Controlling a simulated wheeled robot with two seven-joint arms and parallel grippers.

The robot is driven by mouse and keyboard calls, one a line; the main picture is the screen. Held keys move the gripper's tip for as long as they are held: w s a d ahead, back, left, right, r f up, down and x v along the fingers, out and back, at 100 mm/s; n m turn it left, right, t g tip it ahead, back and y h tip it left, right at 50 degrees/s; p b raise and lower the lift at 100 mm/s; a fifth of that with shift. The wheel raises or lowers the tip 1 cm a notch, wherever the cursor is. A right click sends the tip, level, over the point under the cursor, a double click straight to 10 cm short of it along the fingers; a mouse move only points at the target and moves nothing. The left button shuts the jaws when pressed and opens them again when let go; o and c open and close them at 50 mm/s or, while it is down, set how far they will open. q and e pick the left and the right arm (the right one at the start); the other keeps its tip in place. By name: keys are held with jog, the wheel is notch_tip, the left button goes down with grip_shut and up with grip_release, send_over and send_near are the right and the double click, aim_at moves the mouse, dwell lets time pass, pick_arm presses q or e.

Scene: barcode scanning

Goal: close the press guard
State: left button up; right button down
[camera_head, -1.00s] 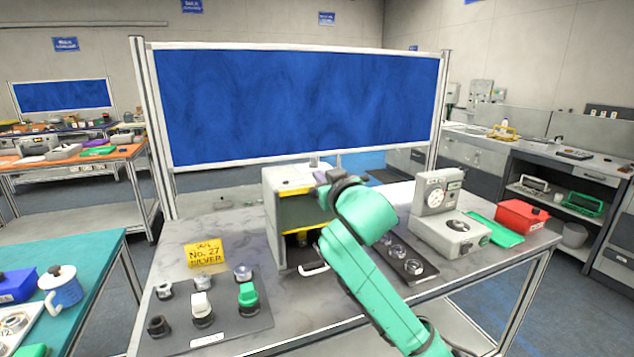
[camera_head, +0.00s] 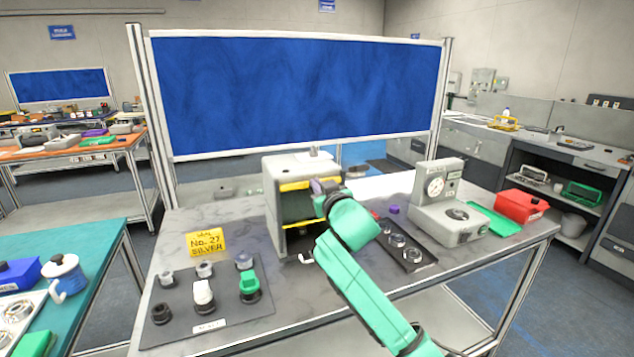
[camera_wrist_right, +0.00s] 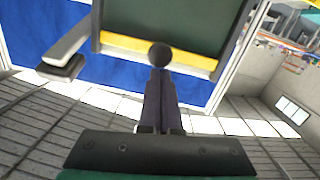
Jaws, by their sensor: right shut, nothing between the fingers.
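The press (camera_head: 271,205) is a pale grey box in the middle of the table, with a dark open front low down. Its guard (camera_head: 297,206) is a dark green panel with yellow edge strips across the upper front. In the right wrist view the guard (camera_wrist_right: 175,20) fills the top middle, its yellow strip towards my fingers. My right gripper (camera_head: 322,187) is at the press's upper right front. Its dark fingers (camera_wrist_right: 160,80) are shut and empty, their tips at a round black knob (camera_wrist_right: 160,55) by the yellow strip. Contact is unclear. My left gripper is out of view.
A dark plate with several switches and knobs (camera_head: 234,310) lies front left, beside a yellow sign (camera_head: 206,243). Right of my arm are a dark tray (camera_head: 419,262), a grey gauge device (camera_head: 437,224) and a red box (camera_head: 521,207). A pale handle-like loop (camera_head: 306,259) sits below the press opening.

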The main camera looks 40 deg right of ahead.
jog(key=b, duration=0.5)
send_near(310, 209)
jog(key=x, duration=0.4)
jog(key=shift+w+d+f, duration=0.1)
jog(key=shift+w, duration=0.05)
jog(key=shift+p, duration=0.3)
